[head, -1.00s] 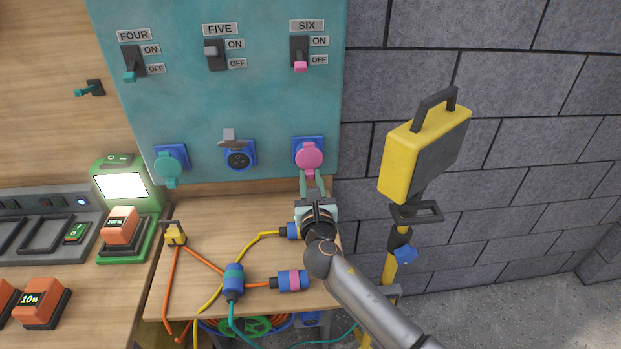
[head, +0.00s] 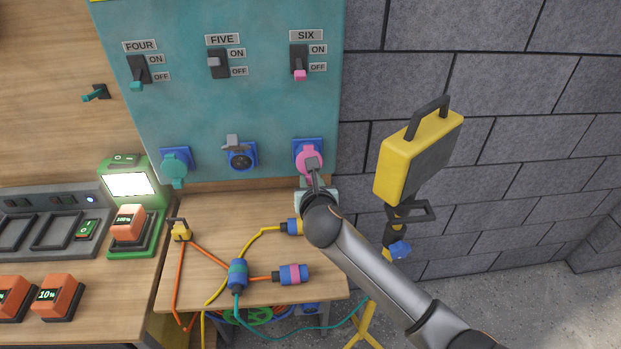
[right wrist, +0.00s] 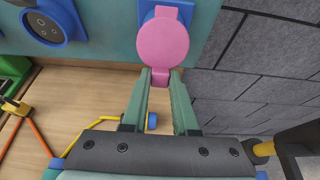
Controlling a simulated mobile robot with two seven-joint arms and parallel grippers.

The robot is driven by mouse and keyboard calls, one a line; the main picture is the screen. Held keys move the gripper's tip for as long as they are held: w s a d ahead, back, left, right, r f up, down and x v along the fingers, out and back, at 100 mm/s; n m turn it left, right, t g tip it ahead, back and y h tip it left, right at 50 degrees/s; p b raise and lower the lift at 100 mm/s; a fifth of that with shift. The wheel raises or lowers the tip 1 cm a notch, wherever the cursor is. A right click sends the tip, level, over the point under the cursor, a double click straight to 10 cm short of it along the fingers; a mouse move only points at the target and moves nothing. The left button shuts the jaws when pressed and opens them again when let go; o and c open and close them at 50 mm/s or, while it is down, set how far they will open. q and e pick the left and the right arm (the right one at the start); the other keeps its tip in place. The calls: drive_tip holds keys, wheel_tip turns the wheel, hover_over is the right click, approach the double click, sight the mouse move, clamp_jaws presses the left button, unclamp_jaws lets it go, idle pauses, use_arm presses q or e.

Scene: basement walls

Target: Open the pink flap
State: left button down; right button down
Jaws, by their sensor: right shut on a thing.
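The round pink flap (head: 307,157) covers the blue socket under switch SIX on the teal panel. It looks closed. In the right wrist view the pink flap (right wrist: 163,42) shows face-on with a small tab at its bottom. My right gripper (right wrist: 161,77) has its two green fingers on either side of that tab, shut on it. In the head view the right gripper (head: 313,176) is at the flap's lower edge, and my arm hides much of the fingers. My left gripper is in neither view.
A teal-flapped socket (head: 175,163) and an open grey-flapped socket (head: 240,157) sit to the left. Cables with blue plugs (head: 237,275) lie on the wooden table (head: 205,215) below. A yellow lamp (head: 418,158) stands close on the right before the block wall.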

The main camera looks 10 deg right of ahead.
drive_tip(key=shift+s+r+g, duration=0.15)
drive_tip(key=shift+r+g, duration=0.35)
drive_tip(key=shift+r, duration=0.05)
drive_tip(key=shift+s+r+g, duration=0.15)
drive_tip(key=shift+r+g, duration=0.35)
drive_tip(key=shift+r, duration=0.05)
drive_tip(key=c, duration=0.7)
unclamp_jaws()
drive_tip(key=shift+f, duration=0.2)
drive_tip(key=shift+s, duration=0.15)
drive_tip(key=v, duration=1.2)
drive_tip(key=shift+r, duration=0.3)
